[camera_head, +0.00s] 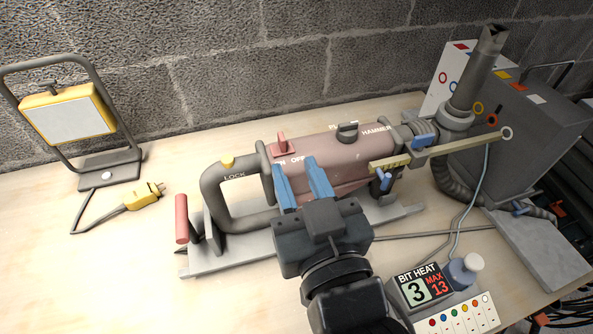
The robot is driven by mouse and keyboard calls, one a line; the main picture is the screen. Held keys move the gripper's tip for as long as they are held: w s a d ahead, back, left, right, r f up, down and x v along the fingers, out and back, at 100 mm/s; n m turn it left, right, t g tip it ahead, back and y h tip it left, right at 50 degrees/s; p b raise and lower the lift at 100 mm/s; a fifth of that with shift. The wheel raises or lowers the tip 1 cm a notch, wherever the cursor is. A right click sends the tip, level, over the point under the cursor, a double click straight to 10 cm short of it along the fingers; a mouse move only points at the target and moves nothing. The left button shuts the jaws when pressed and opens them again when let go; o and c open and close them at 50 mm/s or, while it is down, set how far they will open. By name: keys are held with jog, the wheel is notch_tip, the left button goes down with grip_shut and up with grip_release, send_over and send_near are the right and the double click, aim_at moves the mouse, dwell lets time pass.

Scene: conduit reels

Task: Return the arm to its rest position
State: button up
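My gripper (303,187) is in the middle of the view, with two blue fingers pointing away from me. The fingers are apart, with a gap between them, and nothing shows in that gap except the tool behind. The fingertips overlap the reddish-brown hammer drill (340,147) in the picture. Whether they touch it I cannot tell. The drill lies on a grey stand (235,256), with its dark D-shaped handle marked LOCK (212,192) to the left of my gripper. My wrist and forearm hide part of the stand and the table.
A yellow work lamp (68,115) and its yellow plug (143,197) are at left. A bit-heat display (425,287), a small blue-and-white bottle (465,270) and a grey cabinet (520,140) are at right. A brass-coloured bar (450,148) extends rightward. The table's front left (90,285) is clear.

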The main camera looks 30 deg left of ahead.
jog(key=s+d+f+m+t+h, duration=0.25)
jog(key=d+f, duration=0.25)
jog(key=d, duration=0.7)
jog(key=s+d+f+m+t+h, duration=0.1)
jog(key=s+d+f+m+h, duration=0.25)
jog(key=d, duration=0.75)
jog(key=s+d+m+h, duration=0.2)
jog(key=s+d+h, duration=0.1)
jog(key=s+d, duration=0.4)
jog(key=s+d+m+h, duration=0.1)
jog(key=s+d+h, duration=0.3)
jog(key=s, duration=0.7)
jog(key=d, duration=0.2)
jog(key=shift+d+r+m+h, duration=0.3)
jog(key=shift+d+r+m, duration=0.05)
jog(key=shift+r+m, duration=0.05)
jog(key=shift+g, duration=0.25)
